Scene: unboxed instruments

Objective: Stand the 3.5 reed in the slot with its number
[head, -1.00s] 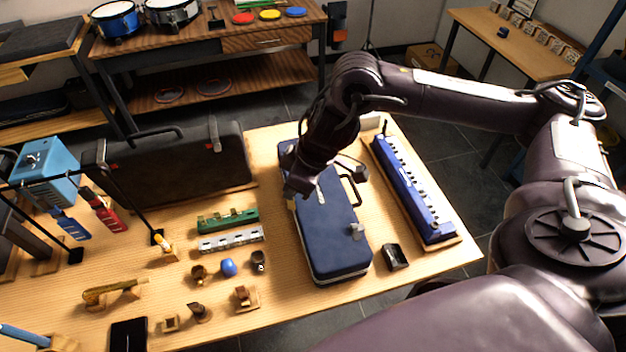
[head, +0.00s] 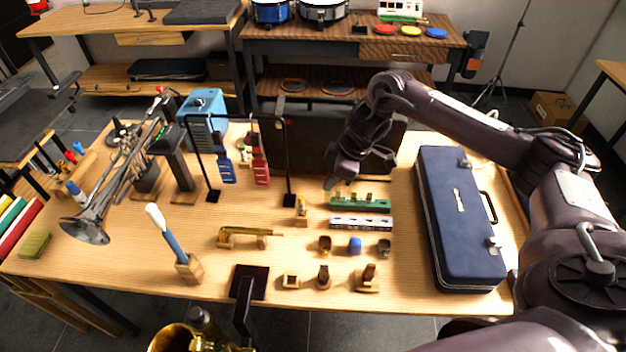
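My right gripper (head: 332,183) is above the table, just behind and left of the green slotted rack (head: 360,204). Its fingers are small and dark here, so I cannot tell whether they are open or hold a reed. Small tan pieces show on top of the green rack, but no number is readable. A pale grey slotted rack (head: 361,222) lies parallel in front of it. I cannot pick out the 3.5 reed or any slot's number in this view. My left gripper is not in view.
A closed blue case (head: 458,225) lies right of the racks. Mouthpieces and small wooden stands, including a blue piece (head: 354,245), stand in front. A black case (head: 300,140) is behind. A trumpet (head: 125,180) and tool stands fill the left. Bare tabletop lies between racks and blue case.

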